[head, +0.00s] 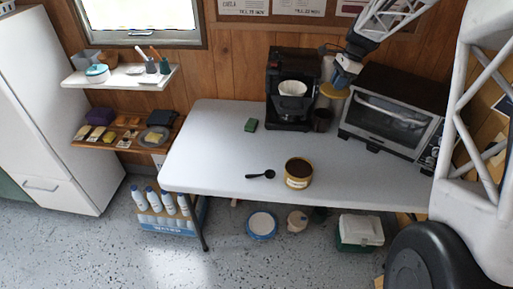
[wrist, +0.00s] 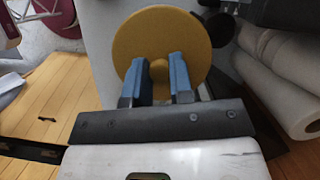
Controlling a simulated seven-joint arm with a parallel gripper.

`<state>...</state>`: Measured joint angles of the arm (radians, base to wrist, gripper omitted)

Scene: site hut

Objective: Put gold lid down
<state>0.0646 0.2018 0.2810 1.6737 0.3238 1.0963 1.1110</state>
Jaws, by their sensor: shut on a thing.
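The gold lid (head: 333,92) is a flat round disc. In the wrist view the lid (wrist: 160,22) faces me with its small knob between the blue fingers. My gripper (head: 340,84) is shut on the knob and holds the lid up between the coffee maker and the toaster oven. The fingers also show in the wrist view (wrist: 160,78). An open gold canister (head: 298,172) with dark contents stands near the front of the white table (head: 215,150), apart from the lid.
A coffee maker (head: 287,88), a dark mug (head: 322,120) and a toaster oven (head: 394,112) stand along the back. White rolls (wrist: 285,75) lie beside the lid in the wrist view. A black scoop (head: 262,175) and green sponge (head: 250,125) lie on the table. The table's left side is clear.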

